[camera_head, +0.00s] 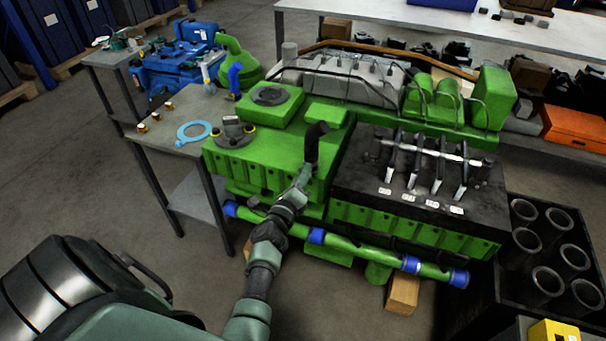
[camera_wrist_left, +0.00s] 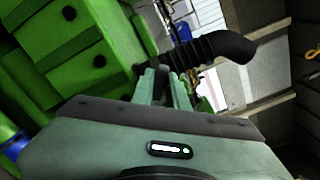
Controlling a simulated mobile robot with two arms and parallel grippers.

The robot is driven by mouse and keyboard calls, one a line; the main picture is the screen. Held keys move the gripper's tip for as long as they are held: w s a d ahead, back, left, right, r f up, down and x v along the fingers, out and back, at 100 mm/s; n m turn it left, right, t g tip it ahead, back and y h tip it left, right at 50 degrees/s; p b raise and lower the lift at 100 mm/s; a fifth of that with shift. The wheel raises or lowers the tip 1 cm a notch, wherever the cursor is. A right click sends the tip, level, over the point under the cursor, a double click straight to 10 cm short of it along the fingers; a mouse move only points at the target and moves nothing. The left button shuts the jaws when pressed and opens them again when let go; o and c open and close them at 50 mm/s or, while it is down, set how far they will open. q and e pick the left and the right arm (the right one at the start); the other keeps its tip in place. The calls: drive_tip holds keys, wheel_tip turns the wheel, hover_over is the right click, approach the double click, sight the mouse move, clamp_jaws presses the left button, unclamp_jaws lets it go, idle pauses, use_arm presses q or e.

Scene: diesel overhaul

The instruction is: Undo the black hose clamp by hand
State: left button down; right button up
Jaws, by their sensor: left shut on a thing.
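A black ribbed, bent hose (camera_head: 315,140) stands up from the green engine, near its middle. In the left wrist view the hose (camera_wrist_left: 215,48) runs right from behind my fingertips. My left gripper (camera_head: 305,173) is at the hose's lower end, beside the engine's green side. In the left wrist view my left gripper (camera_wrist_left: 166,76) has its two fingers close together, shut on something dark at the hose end. This fits the black hose clamp, but the fingers mostly hide it, and I cannot make out its latch. My right gripper is not in view.
The green engine block (camera_head: 262,165) is close around the hose. A black engine top with valve rockers (camera_head: 430,160) lies to the right. A green pipe with blue ends (camera_head: 345,250) runs low in front. A grey side table (camera_head: 170,125) stands left.

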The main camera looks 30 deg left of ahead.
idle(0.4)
use_arm(q)
drive_tip(key=c, duration=1.4)
unclamp_jaws()
drive_tip(key=shift+c, duration=0.2)
drive_tip(key=shift+w+f, duration=0.15)
wheel_tip(320, 180, up, 20)
drive_tip(key=p, duration=1.4)
drive_tip(key=shift+p, duration=0.35)
drive_tip(key=shift+f, duration=0.1)
